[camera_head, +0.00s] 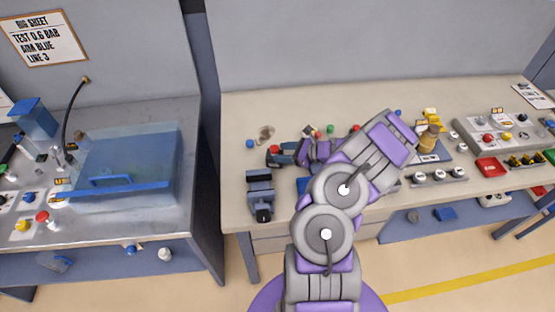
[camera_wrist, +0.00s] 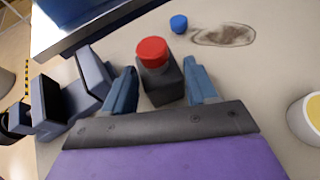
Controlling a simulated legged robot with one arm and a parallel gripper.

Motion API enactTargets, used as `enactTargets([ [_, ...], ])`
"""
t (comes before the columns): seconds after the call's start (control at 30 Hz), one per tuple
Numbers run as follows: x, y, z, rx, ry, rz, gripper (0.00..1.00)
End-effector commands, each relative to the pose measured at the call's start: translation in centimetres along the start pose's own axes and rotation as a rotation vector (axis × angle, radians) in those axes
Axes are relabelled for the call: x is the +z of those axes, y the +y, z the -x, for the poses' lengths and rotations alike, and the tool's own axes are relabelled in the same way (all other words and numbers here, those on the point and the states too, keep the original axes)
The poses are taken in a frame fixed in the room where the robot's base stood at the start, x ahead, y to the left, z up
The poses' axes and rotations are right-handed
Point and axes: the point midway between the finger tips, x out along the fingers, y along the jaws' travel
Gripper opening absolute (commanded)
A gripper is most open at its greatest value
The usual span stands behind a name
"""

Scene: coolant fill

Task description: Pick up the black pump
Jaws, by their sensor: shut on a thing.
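The black pump (camera_wrist: 160,82), a dark block with a round red top, stands between my two blue fingers in the wrist view. My gripper (camera_wrist: 159,66) is shut on it, one finger against each side. In the head view the pump's red top (camera_head: 274,149) shows at the left part of the right bench, at the tips of my gripper (camera_head: 283,156). The pump's lower body is partly hidden by my gripper there. It appears to be at the bench surface; I cannot tell whether it is lifted.
A grey-blue clamp-like device (camera_head: 260,192) stands close by, left of my gripper in the wrist view (camera_wrist: 68,103). A small blue cap (camera_head: 250,143) and a dark stain (camera_head: 265,133) lie beyond the pump. Several parts crowd the bench's right side.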

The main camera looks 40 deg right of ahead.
Motion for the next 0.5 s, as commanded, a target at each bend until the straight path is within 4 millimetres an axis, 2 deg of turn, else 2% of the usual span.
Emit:
enactTargets([
  [0.03,0.02,-0.02,0.02,0.000,-0.001,0.000,0.19],
  [0.23,-0.01,-0.08,0.06,0.000,-0.001,-0.001,0.00],
  [0.5,0.09,-0.10,0.11,0.000,-0.002,-0.001,0.00],
])
